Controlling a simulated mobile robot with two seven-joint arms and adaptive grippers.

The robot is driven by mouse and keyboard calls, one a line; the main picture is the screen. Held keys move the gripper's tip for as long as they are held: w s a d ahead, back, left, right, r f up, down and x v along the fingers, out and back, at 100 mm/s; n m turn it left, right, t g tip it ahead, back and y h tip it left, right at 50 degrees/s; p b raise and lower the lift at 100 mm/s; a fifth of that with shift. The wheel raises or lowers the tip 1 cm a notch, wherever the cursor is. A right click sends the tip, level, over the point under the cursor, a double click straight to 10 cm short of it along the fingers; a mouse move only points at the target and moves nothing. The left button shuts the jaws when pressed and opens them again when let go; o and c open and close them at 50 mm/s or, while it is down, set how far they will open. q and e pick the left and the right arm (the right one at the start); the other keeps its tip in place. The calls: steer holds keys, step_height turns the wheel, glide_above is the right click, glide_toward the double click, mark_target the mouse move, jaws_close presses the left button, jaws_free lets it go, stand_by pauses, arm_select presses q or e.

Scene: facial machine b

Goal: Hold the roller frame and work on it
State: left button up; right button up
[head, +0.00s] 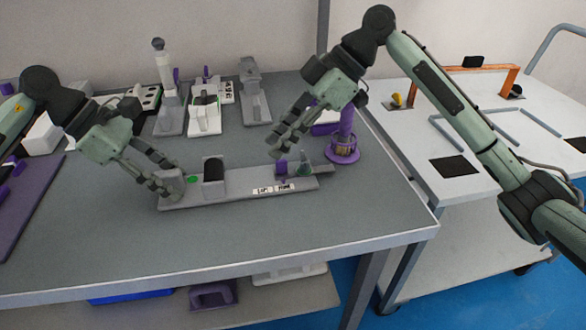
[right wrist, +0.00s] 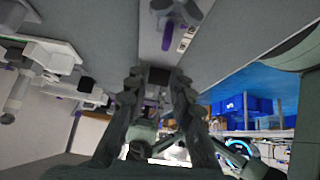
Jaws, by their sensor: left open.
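The roller frame (head: 237,188) is a long grey plate lying across the table, with a black-topped block near its middle, a purple piece near its right end and white labels on its front edge. It also shows in the right wrist view (right wrist: 152,35). My left gripper (head: 167,184) is open at the frame's left end, with its fingers close around a grey block there; contact is unclear. My right gripper (head: 283,146) is just above and behind the frame's right end. In the right wrist view its fingers (right wrist: 157,84) stand apart, with nothing clearly held.
Several grey and white fixtures (head: 204,117) stand along the back of the table. A purple panel (head: 30,205) lies at the left. The table front (head: 300,228) is clear. A white table (head: 455,135) stands at the right.

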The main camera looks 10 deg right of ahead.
arm_select(q)
steer(key=v, duration=1.2)
